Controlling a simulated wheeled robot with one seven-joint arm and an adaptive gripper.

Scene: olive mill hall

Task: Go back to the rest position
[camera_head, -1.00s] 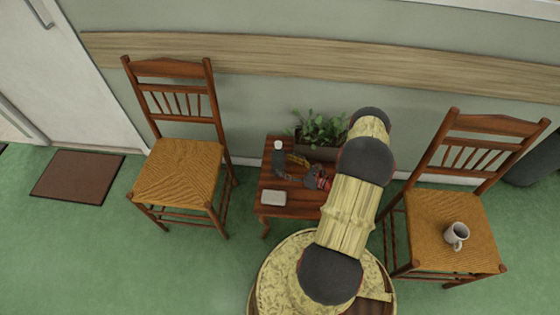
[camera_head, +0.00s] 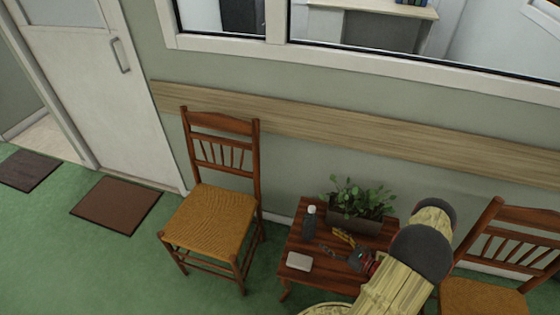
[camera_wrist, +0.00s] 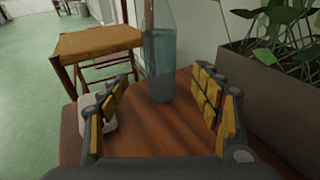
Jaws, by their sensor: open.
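My gripper (camera_head: 336,244) is low over the small wooden side table (camera_head: 334,287) in the head view, with my arm reaching in from the lower right. In the wrist view its two yellow-padded fingers (camera_wrist: 163,82) stand wide apart with nothing held between them. A blue-grey bottle (camera_head: 309,223) stands upright on the table, beyond the fingertips; it also shows in the wrist view (camera_wrist: 159,62). A small whitish box (camera_head: 299,261) lies near the table's front left; the left finger partly covers it in the wrist view (camera_wrist: 97,115).
A planter with a leafy plant (camera_head: 354,222) stands at the table's back, close to the right finger. A wooden chair (camera_head: 212,218) stands to the left, another (camera_head: 490,298) to the right, partly cut off. A wall is behind.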

